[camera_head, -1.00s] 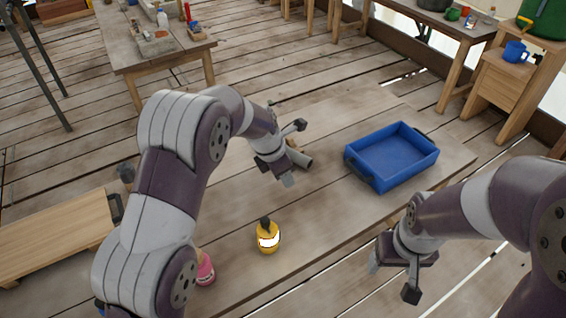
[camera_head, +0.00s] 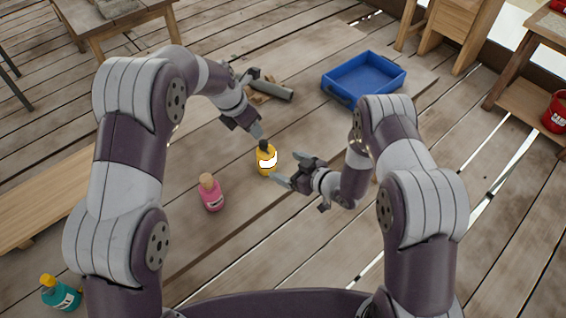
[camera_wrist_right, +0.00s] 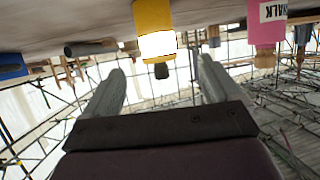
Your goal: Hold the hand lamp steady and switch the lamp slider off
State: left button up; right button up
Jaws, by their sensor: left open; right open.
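A grey cylinder, which looks like the hand lamp (camera_head: 272,90), lies on a small wooden rest on the table in the head view. A dark cylinder at the left of the right wrist view (camera_wrist_right: 88,48) appears to be the same thing. I cannot make out its slider. My left gripper (camera_head: 254,104) is open and empty, just in front and to the left of the lamp, its fingers apart from it.
A yellow bottle (camera_head: 266,160) with a black top stands between the grippers. A pink bottle (camera_head: 211,195) stands to its left. A blue tray (camera_head: 362,78) sits at the right rear. A teal bottle (camera_head: 62,294) is at lower left.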

aim_at(262, 155)
jog(key=x, duration=1.1)
jog(key=shift+d+f, duration=0.1)
jog(key=shift+w+a+f, duration=0.25)
jog(key=shift+w+a, duration=0.05)
jog(key=shift+w, duration=0.3)
